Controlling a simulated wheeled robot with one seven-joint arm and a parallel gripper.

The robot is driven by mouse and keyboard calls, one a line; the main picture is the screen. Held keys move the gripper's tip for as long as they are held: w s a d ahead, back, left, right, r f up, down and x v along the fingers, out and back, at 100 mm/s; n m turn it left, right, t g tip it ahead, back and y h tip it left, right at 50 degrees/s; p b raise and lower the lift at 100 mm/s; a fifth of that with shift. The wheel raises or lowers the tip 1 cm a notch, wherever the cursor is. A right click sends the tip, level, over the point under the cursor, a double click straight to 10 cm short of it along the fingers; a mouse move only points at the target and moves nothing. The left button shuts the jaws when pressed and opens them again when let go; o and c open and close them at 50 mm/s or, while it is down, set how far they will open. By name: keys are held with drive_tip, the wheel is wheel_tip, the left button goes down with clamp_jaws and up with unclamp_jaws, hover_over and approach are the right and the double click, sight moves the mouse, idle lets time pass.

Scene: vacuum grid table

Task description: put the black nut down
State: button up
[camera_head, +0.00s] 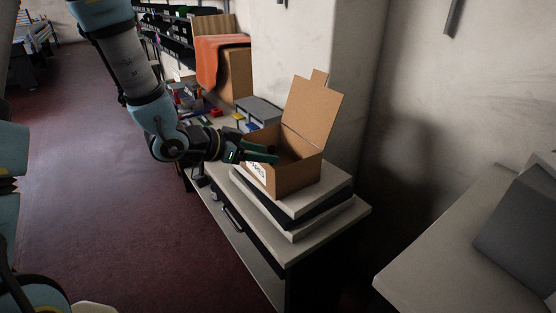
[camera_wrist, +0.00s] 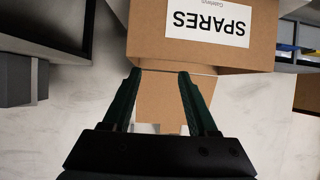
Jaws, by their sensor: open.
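I cannot see the black nut in either view. My gripper (camera_head: 274,155) is open, with its two dark green fingers apart at the open top of a cardboard box (camera_head: 296,178). The fingers reach over the box's left wall in the head view. In the wrist view, the gap between my fingertips (camera_wrist: 160,74) is empty. The box's wall with a white SPARES label (camera_wrist: 208,23) lies just past the tips there. The box's lid (camera_head: 312,110) stands up. Most of the box's inside is hidden.
The box sits on a stack of light and dark slabs (camera_head: 318,200) on a table (camera_head: 345,218). Behind are a grey case (camera_head: 260,110) and small coloured parts (camera_head: 216,113). A wall stands close behind the box. Another grey table (camera_head: 450,240) is at the right.

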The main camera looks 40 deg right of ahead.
drive_tip(key=w+a+r+n+t+y, duration=0.1)
drive_tip(key=w+a+n+t+y, duration=0.25)
drive_tip(key=w+a, duration=0.55)
drive_tip(key=w+a+n+t+y, duration=0.3)
drive_tip(key=w+a+n, duration=0.15)
drive_tip(key=a, duration=0.85)
drive_tip(key=s+a+n+g+y, duration=0.2)
drive_tip(key=s+a+n, duration=0.2)
drive_tip(key=a, duration=0.5)
drive_tip(key=s+a+r+n+g+y, duration=0.1)
drive_tip(key=s+a+n+g+y, duration=0.1)
drive_tip(key=a, duration=0.7)
drive_tip(key=s+n+y, duration=0.1)
drive_tip(key=s+n, duration=0.1)
drive_tip(key=n, duration=0.1)
drive_tip(key=shift+s+a+r, duration=0.2)
drive_tip(key=shift+s+r, duration=0.05)
drive_tip(key=shift+s, duration=0.1)
drive_tip(key=shift+y, duration=0.25)
